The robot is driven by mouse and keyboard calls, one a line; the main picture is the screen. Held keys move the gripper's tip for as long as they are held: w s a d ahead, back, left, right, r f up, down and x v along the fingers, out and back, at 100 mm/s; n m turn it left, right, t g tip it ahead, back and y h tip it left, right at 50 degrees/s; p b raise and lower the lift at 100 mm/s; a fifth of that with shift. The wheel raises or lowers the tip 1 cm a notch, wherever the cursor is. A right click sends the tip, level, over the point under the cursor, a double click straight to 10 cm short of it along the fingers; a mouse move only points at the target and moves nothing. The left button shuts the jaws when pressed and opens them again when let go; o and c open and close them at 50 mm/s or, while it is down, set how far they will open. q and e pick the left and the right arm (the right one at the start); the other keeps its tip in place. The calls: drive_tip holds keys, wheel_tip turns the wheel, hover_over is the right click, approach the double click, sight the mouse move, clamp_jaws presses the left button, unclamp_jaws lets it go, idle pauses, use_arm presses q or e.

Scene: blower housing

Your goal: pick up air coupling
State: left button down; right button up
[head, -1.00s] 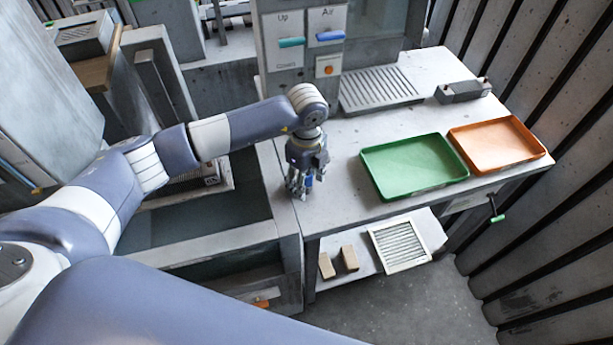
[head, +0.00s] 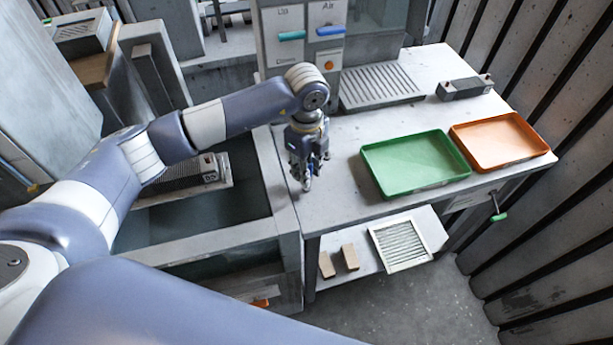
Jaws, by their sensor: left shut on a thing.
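My left gripper (head: 306,180) points down over the left edge of the grey workbench (head: 340,205), left of the green tray. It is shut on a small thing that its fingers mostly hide. I take this to be the air coupling, but its shape is too small and covered to tell. I cannot tell whether it still touches the bench top. My right gripper is not in view.
A green tray (head: 415,163) and an orange tray (head: 500,141) stand on the bench. Behind are a slotted grate (head: 380,88), a grey block (head: 464,89) and a panel with handles (head: 303,35). A sunken tank (head: 200,215) lies left.

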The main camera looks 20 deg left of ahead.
use_arm(q)
drive_tip(key=s+a+b, duration=0.1)
drive_tip(key=s, duration=0.3)
drive_tip(key=s+a+r+b, duration=0.1)
drive_tip(key=s+a+b, duration=0.1)
drive_tip(key=s, duration=0.3)
drive_tip(key=s+a+r+b, duration=0.1)
drive_tip(key=s+a, duration=0.1)
drive_tip(key=s, duration=0.3)
drive_tip(key=shift+s, duration=0.1)
drive_tip(key=shift+s+a, duration=0.1)
drive_tip(key=shift+s, duration=0.35)
drive_tip(key=shift+r, duration=0.1)
